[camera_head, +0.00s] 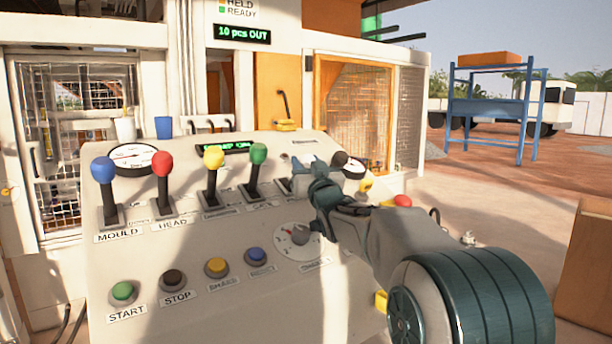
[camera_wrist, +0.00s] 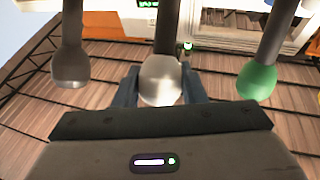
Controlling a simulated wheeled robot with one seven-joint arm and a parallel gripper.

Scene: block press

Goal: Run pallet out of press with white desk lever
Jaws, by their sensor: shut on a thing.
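The white desk lever's knob (camera_wrist: 160,80) sits between the two fingers of my gripper (camera_wrist: 160,88) in the wrist view, and the gripper is shut on it. In the head view my gripper (camera_head: 308,165) is over the desk, right of the green lever (camera_head: 258,155). There it hides most of the white lever. The press (camera_head: 345,50) stands behind the desk. I cannot make out the pallet in either view.
The sloped desk (camera_head: 195,250) also carries blue (camera_head: 103,170), red (camera_head: 162,163) and yellow (camera_head: 214,157) levers. A dark-knobbed lever (camera_wrist: 70,68) is close on my gripper's other side from the green one (camera_wrist: 257,82). Push buttons (camera_head: 174,280) line the lower desk. A display (camera_head: 242,34) reads "10 pcs OUT".

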